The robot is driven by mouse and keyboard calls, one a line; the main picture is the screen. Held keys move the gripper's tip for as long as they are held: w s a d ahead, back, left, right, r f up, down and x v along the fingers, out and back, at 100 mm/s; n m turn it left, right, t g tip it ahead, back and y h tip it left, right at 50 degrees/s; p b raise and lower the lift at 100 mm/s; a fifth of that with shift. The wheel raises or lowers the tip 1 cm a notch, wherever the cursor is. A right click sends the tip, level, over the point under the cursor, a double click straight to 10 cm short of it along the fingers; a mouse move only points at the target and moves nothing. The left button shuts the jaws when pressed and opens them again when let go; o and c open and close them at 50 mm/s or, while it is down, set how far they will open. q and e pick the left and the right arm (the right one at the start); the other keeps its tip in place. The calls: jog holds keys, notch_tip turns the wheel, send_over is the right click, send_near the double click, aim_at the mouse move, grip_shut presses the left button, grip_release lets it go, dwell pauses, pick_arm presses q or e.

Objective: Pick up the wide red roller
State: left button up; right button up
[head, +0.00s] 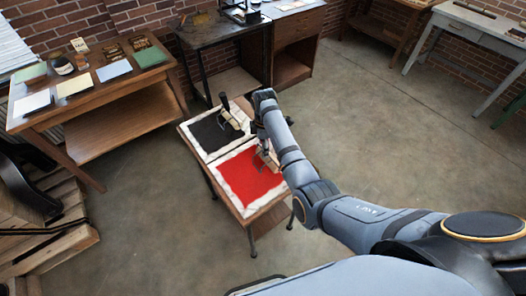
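A small stand in the middle of the head view carries a red ink slab (247,178) with a white border and, behind it, a black ink slab (212,134). A roller with a dark upright handle (225,103) stands at the right part of the black slab. My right arm comes in from the lower right, and my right gripper (266,154) is low over the right edge of the red slab. A pale, small roller-like thing there is mostly hidden by the gripper and arm; I cannot tell whether the fingers hold it. My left gripper is out of view.
A wooden table (92,87) with paper and ink items stands at the left. A dark workbench (220,32) and a wooden cabinet (298,45) stand behind. A pallet (50,245) lies at the lower left. The concrete floor to the right is clear.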

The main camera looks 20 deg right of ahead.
jog(key=shift+f, duration=0.2)
grip_shut()
jog(key=shift+r, duration=0.15)
